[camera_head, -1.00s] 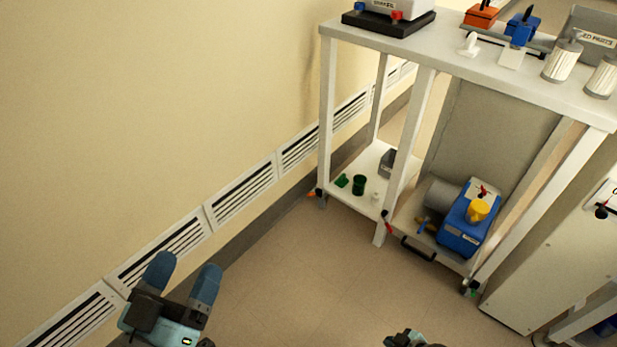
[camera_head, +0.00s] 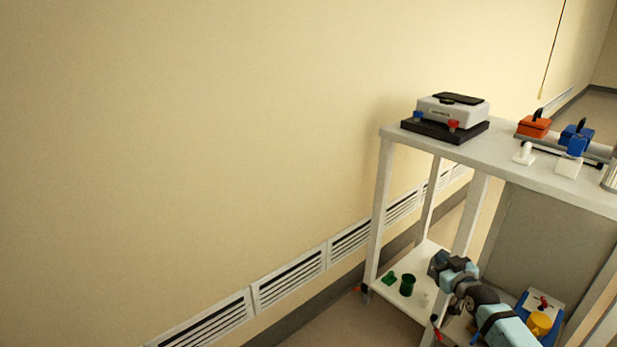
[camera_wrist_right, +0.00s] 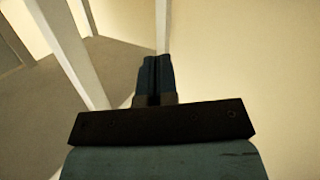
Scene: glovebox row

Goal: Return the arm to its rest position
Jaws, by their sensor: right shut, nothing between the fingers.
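My right arm comes in from the lower right of the head view. Its gripper (camera_head: 447,262) shows in front of the white shelf unit's lower part. In the right wrist view its two dark blue fingers (camera_wrist_right: 155,78) lie side by side, shut with nothing between them. A pale shelf post (camera_wrist_right: 72,50) is to their left, and a cream surface is to their right. My left gripper is outside the head view.
The white shelf unit (camera_head: 384,185) stands by the cream wall (camera_head: 180,130). On its top are a grey device on a black base (camera_head: 450,115), an orange box (camera_head: 533,126) and a blue box (camera_head: 575,138). Below are a green cup (camera_head: 407,285) and a blue machine with a yellow part (camera_head: 539,323).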

